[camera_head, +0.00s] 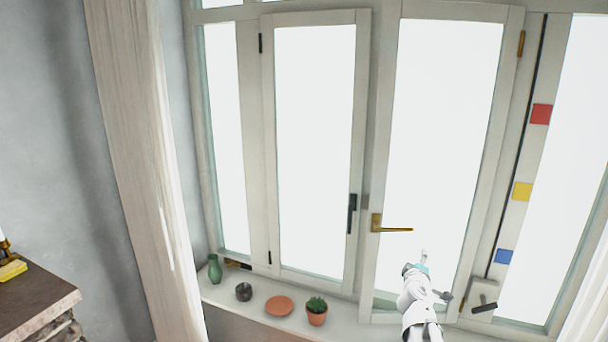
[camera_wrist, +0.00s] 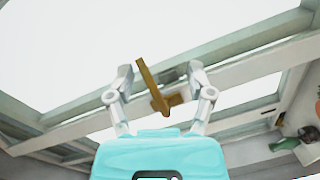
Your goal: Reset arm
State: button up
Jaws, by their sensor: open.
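My white arm rises at the lower right of the head view, in front of the right window sash (camera_head: 380,160). My gripper (camera_head: 424,256) is at its top end, small and pointing up, just below the free end of the brass window handle (camera_head: 392,229). In the wrist view my gripper (camera_wrist: 161,78) is open, with its two grey fingers spread apart. The brass handle (camera_wrist: 148,78) shows between the fingers in that picture, apparently beyond them and not gripped. Nothing is held.
The sill (camera_head: 355,326) bears a green vase (camera_head: 214,268), a dark pot (camera_head: 243,292), a terracotta saucer (camera_head: 279,306) and a potted plant (camera_head: 316,311). A black handle (camera_head: 352,213) is on the left sash. A curtain (camera_head: 140,150) and brown cabinet (camera_head: 35,300) are left.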

jog(key=s+a+f+m+g+b, duration=0.2)
jog(key=s+f+m+g, duration=0.25)
jog(key=f, duration=0.35)
jog(key=s+a+f+m+g+b, duration=0.25)
jog(key=s+f+m+g, duration=0.2)
jog(key=f, duration=0.45)
jog(key=s+a+f+g+y+b, duration=0.3)
jog(key=s+a+f+g+y, duration=0.3)
jog(key=s+a, duration=0.6)
notch_tip(320, 180, down, 2)
jog(key=shift+f+g+y, duration=0.15)
jog(key=shift+g+y, duration=0.15)
dwell(0.4)
